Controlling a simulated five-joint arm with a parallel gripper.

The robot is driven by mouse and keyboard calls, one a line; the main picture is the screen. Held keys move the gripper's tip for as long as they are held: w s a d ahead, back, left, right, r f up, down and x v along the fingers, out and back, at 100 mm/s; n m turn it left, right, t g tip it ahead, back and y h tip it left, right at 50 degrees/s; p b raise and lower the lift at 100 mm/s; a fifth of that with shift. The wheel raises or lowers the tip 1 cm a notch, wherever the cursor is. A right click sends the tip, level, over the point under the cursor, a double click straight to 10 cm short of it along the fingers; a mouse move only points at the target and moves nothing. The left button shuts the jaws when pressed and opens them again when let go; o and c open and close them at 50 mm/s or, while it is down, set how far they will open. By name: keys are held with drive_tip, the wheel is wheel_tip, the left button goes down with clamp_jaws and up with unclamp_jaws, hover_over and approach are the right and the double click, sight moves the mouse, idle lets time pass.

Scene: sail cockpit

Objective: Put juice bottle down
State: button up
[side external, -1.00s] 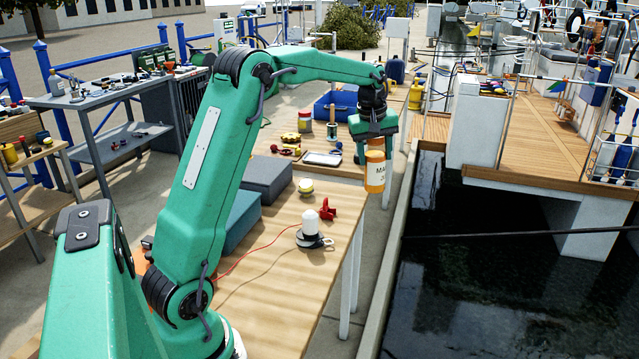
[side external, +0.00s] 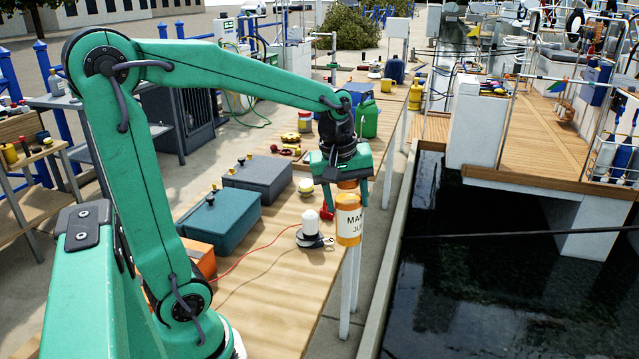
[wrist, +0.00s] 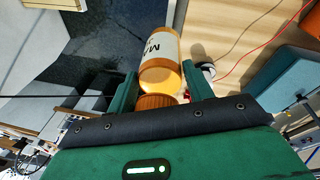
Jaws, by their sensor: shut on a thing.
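The juice bottle (side external: 348,224) is orange with a white label and hangs upright in the side view. My gripper (side external: 345,190) is shut on its upper part from above. In the wrist view the bottle (wrist: 161,62) lies between my two green fingers, its orange cap nearest the palm. The bottle appears at the right edge of the wooden table (side external: 270,285); in the wrist view its lower end shows against dark water and ground beside the table. Its exact height relative to the tabletop is hard to tell.
A white-domed lamp (side external: 311,228) with a red cord stands left of the bottle. A teal box (side external: 222,222), a grey box (side external: 258,182) and an orange box (side external: 198,258) line the table's left side. Dark water (side external: 460,290) lies to the right.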

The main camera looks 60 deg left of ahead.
drive_tip(key=s+d+f, duration=0.3)
drive_tip(key=s, duration=0.5)
drive_tip(key=shift+d+f+m, duration=0.15)
drive_tip(key=shift+d+m, duration=0.15)
drive_tip(key=shift+d, duration=0.1)
drive_tip(key=shift+a, duration=0.1)
drive_tip(key=a+f, duration=0.7)
drive_tip(key=a, duration=0.4)
drive_tip(key=shift+a+y, duration=0.25)
drive_tip(key=shift+y, duration=0.15)
drive_tip(key=shift+w, duration=0.1)
drive_tip(key=shift+s+d+x, duration=0.1)
drive_tip(key=shift+s+x, duration=0.1)
drive_tip(key=shift+x, duration=0.75)
drive_tip(key=shift+s+d+x, duration=0.1)
drive_tip(key=shift+s+x, duration=0.1)
drive_tip(key=shift+x, duration=0.8)
drive_tip(key=shift+f, duration=0.25)
drive_tip(key=o, duration=1.1)
drive_tip(key=shift+o, duration=0.2)
